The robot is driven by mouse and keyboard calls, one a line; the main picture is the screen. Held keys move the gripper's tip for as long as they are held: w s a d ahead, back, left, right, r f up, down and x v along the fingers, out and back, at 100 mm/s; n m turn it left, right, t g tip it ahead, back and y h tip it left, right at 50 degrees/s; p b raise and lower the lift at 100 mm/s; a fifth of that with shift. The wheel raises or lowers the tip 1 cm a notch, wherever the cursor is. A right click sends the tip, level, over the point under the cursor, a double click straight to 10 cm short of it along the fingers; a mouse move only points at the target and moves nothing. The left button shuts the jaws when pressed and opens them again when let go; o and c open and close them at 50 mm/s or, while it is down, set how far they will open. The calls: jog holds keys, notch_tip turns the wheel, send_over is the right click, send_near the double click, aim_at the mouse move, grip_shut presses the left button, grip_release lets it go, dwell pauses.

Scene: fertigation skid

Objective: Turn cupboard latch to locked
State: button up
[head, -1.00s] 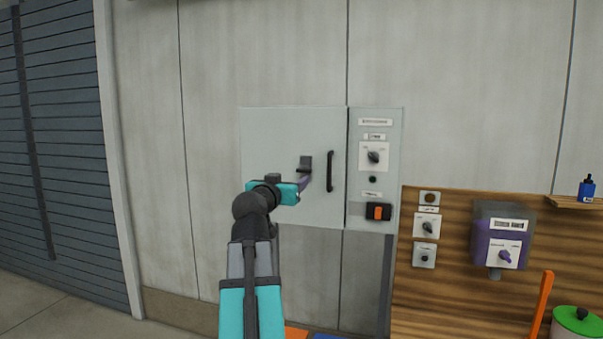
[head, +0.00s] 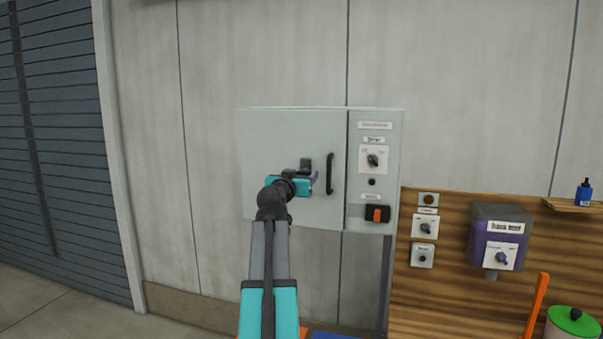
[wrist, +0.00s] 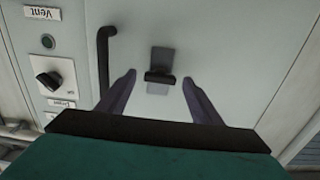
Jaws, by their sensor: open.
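The cupboard (head: 270,140) is a pale grey wall cabinet with a closed door. Its latch is a dark lever on a grey plate, left of the black door handle (head: 330,174) in the head view, where my gripper partly covers it. In the wrist view the latch (wrist: 160,76) lies between and just beyond my two purple fingers, its dark bar running across the picture. My gripper (wrist: 160,92) is open, with a finger on either side of the latch; I see no clear contact. In the head view my gripper (head: 315,183) is in front of the door.
Right of the door is a panel with a dark knob (head: 373,160) and a black-and-orange switch (head: 377,214). Further right, a wooden board (head: 455,262) carries small controls and a purple tank (head: 497,240). The wall left of the cupboard is clear.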

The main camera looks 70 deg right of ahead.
jog(key=shift+d, duration=0.65)
jog(key=c, duration=1)
jog(key=shift+a, duration=0.2)
jog(key=shift+c, duration=0.3)
jog(key=shift+d, duration=0.15)
